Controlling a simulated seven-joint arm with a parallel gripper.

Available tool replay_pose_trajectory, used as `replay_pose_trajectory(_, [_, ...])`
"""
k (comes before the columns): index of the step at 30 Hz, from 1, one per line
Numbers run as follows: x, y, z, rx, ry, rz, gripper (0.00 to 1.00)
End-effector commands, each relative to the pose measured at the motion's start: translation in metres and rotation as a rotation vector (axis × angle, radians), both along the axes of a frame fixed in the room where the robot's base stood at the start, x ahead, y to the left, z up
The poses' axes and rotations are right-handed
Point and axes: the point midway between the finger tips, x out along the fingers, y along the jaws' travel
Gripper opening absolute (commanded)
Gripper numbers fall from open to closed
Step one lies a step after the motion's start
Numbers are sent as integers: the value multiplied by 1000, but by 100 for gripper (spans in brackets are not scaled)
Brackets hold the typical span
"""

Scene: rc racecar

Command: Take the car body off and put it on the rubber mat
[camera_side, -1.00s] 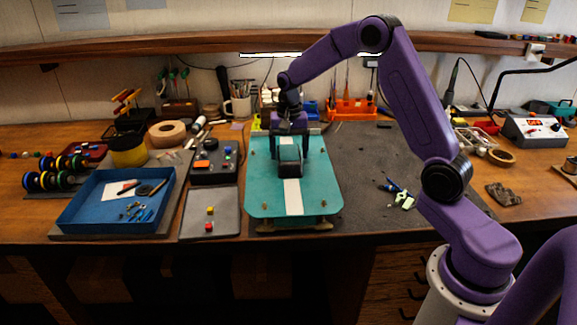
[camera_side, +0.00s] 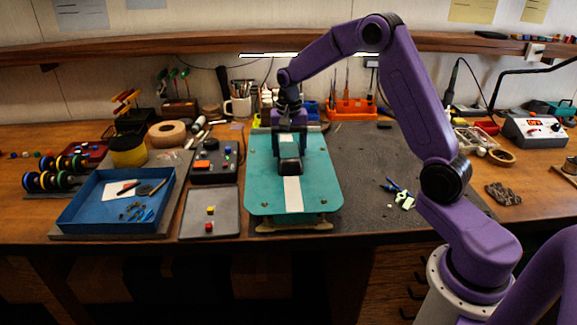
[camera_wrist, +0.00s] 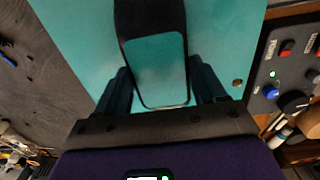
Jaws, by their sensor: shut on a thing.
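The car body (camera_side: 265,195) is a broad teal shell with a white stripe and a raised dark cabin with a teal roof. It lies level in the middle of the bench, and a pale bumper shows under its front edge. My gripper (camera_side: 290,148) points down over it and is shut on the cabin. In the wrist view the fingers of my gripper (camera_wrist: 160,88) stand on either side of the cabin (camera_wrist: 160,65). The chassis below is mostly hidden. The rubber mat (camera_side: 365,165) is dark grey and spreads to the right of the car.
Pliers and small pale parts (camera_side: 402,195) lie on the mat's right part. A grey tray (camera_side: 225,228) with small blocks, a control box (camera_side: 214,170) and a blue tray (camera_side: 85,210) stand left of the car. The mat between car and pliers is clear.

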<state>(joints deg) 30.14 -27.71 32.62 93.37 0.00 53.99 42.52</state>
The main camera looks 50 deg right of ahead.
Motion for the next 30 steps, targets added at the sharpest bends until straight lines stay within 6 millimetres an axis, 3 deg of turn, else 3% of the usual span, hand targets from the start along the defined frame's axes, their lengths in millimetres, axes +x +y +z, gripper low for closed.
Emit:
replay_pose_trajectory(14, [0, 0, 4, -1, -1, -1, 40])
replay_pose_trajectory(30, [0, 0, 26, 0, -1, -1, 40])
